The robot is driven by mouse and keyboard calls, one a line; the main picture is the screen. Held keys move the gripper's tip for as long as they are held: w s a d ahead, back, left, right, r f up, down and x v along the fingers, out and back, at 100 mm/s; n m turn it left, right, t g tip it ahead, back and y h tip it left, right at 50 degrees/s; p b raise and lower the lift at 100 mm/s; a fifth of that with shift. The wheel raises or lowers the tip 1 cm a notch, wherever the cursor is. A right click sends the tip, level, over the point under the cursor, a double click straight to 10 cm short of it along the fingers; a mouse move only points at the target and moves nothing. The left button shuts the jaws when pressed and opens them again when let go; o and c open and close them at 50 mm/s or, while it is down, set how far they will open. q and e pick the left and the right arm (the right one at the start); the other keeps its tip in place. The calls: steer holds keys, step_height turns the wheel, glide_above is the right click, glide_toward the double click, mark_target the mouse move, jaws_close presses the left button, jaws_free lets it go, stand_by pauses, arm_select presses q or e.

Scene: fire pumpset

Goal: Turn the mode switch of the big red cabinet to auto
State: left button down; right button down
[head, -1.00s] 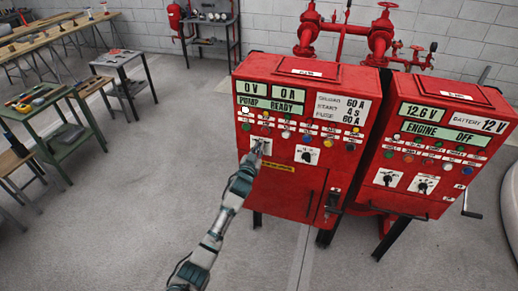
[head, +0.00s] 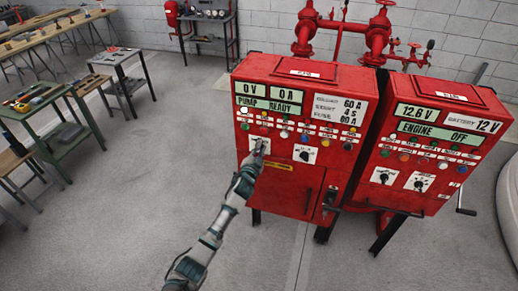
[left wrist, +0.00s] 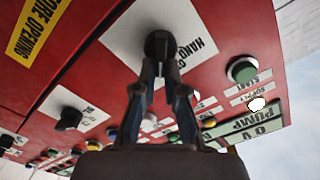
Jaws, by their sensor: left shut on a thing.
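The big red cabinet (head: 290,190) stands in the middle of the head view, with "PUMP READY" on its display. Its mode switch is a black knob (left wrist: 161,42) on a white plate (left wrist: 190,32) with partly readable "HAND" lettering, upside down in the left wrist view. My left gripper (head: 258,150) is at this switch on the cabinet's left front. In the left wrist view its two fingers (left wrist: 160,66) are shut on the knob. The fingers hide part of the knob, and I cannot tell which position it points to. My right gripper is not in view.
A second black knob (head: 305,155) sits just right on the same cabinet. A green button (left wrist: 242,69) is close to the fingers. A second red cabinet (head: 425,150) stands to the right. Workbenches (head: 45,115) are at the left. The floor before the cabinets is clear.

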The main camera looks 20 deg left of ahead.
arm_select(q)
steer(key=shift+m, duration=0.5)
steer(key=c, duration=1.2)
jaws_free()
steer(key=shift+c, duration=0.2)
steer(key=shift+w+f, duration=0.2)
steer(key=shift+w, duration=0.1)
steer(key=shift+s, duration=0.15)
steer(key=s, duration=1.1)
steer(key=shift+s+a, duration=0.2)
steer(key=shift+s, duration=0.1)
steer(key=shift+f, duration=0.1)
